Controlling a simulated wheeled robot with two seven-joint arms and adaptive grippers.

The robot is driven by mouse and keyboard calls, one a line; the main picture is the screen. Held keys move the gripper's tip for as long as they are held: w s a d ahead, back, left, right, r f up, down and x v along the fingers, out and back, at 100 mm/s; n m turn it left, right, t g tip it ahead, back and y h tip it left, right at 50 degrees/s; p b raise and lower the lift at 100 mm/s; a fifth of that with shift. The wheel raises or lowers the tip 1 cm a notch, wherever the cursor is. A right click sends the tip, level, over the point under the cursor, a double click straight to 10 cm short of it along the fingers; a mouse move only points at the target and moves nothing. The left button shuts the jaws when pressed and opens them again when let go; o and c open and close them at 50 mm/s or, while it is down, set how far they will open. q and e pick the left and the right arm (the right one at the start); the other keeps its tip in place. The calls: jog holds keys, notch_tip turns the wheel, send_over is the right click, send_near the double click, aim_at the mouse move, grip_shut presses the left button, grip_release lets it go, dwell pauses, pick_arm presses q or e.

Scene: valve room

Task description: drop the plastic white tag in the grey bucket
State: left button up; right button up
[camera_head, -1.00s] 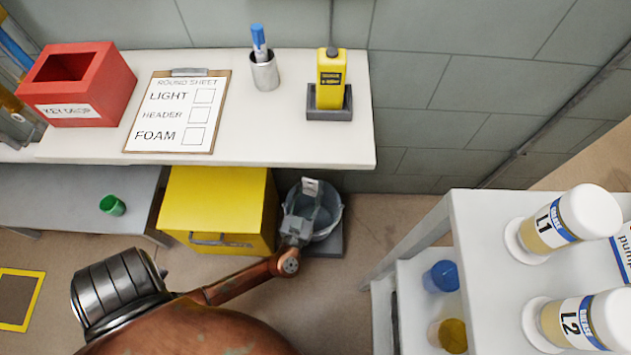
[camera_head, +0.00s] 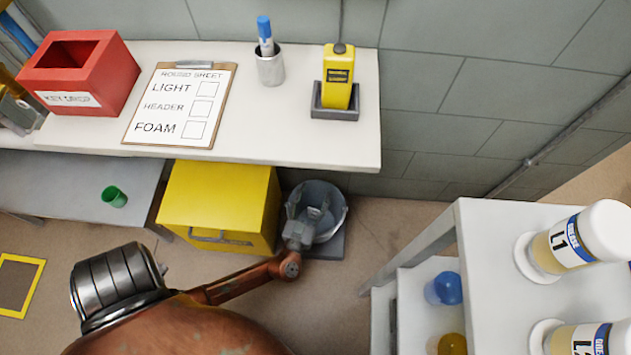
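My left gripper (camera_head: 312,217) reaches over the grey bucket (camera_head: 334,232), with its fingertips above or inside the opening. The fingers look spread, and nothing shows between them. The bucket stands on a dark base on the floor, right of the yellow cabinet. My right gripper is out of view.
The white counter (camera_head: 290,145) overhangs behind the bucket, and the yellow cabinet (camera_head: 215,205) stands close on its left. A white shelf unit (camera_head: 490,270) with jars stands at right. Open floor lies between bucket and shelf.

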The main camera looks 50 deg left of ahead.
pick_arm(q)
jog(key=v, duration=1.2)
dwell(0.5)
